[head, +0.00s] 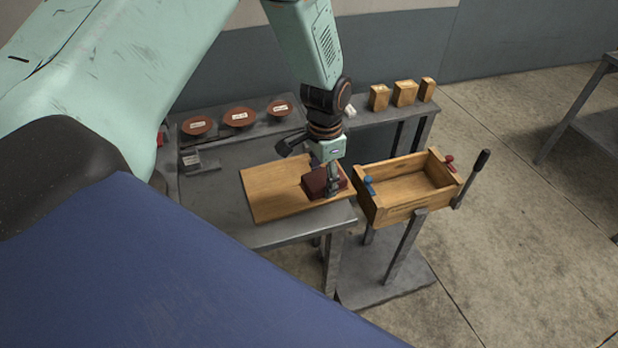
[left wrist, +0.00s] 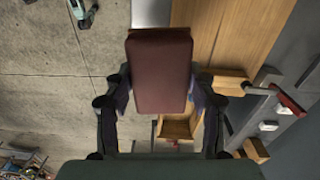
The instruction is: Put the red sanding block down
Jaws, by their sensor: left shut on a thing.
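The red sanding block (head: 318,184) is a dark red block at the right end of a flat wooden board (head: 265,192) on the grey table. My left gripper (head: 333,182) is shut on it from above. In the left wrist view the block (left wrist: 160,65) fills the middle, between the two fingers of my left gripper (left wrist: 160,92). I cannot tell whether the block touches the board or hangs just above it. My right gripper is not in view.
An open wooden box (head: 408,193) with blue and red knobs stands on a stand to the right of the table. Three reddish-brown discs (head: 239,118) lie along the back left. Three small wooden blocks (head: 404,93) stand on a back shelf. The board's left part is bare.

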